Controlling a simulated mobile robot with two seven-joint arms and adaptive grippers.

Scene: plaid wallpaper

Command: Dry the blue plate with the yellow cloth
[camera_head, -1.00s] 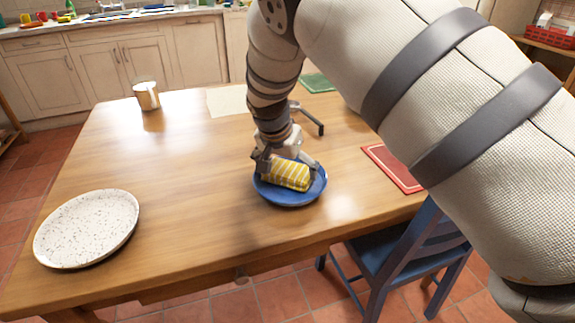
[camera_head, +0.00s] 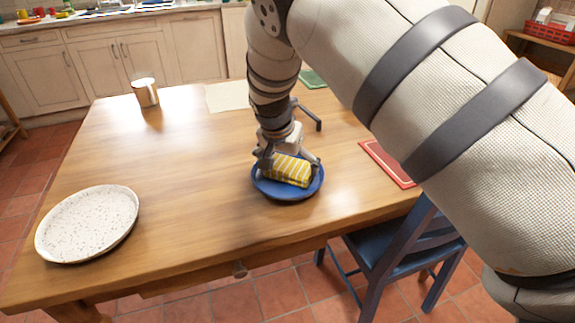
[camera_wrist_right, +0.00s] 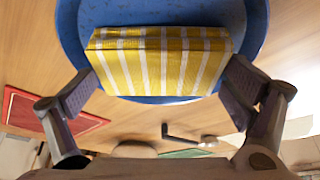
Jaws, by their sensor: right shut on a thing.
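The blue plate (camera_head: 287,194) lies on the wooden table near its front edge. The yellow cloth (camera_head: 290,169), with white stripes and a folded block shape, is on or just above the plate. My right gripper (camera_head: 289,162) comes down from above and is shut on the cloth. In the right wrist view, the two fingers (camera_wrist_right: 166,92) press the cloth's sides, and the cloth (camera_wrist_right: 160,62) covers part of the blue plate (camera_wrist_right: 160,12). Whether the cloth's underside touches the plate is hidden. My left gripper is not in view.
A large speckled white plate (camera_head: 88,224) lies at the table's left front. A metal mug (camera_head: 146,92) stands at the back left. A red mat (camera_head: 388,163) lies to the right, and a blue chair (camera_head: 395,257) stands at the front right. The table's middle left is clear.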

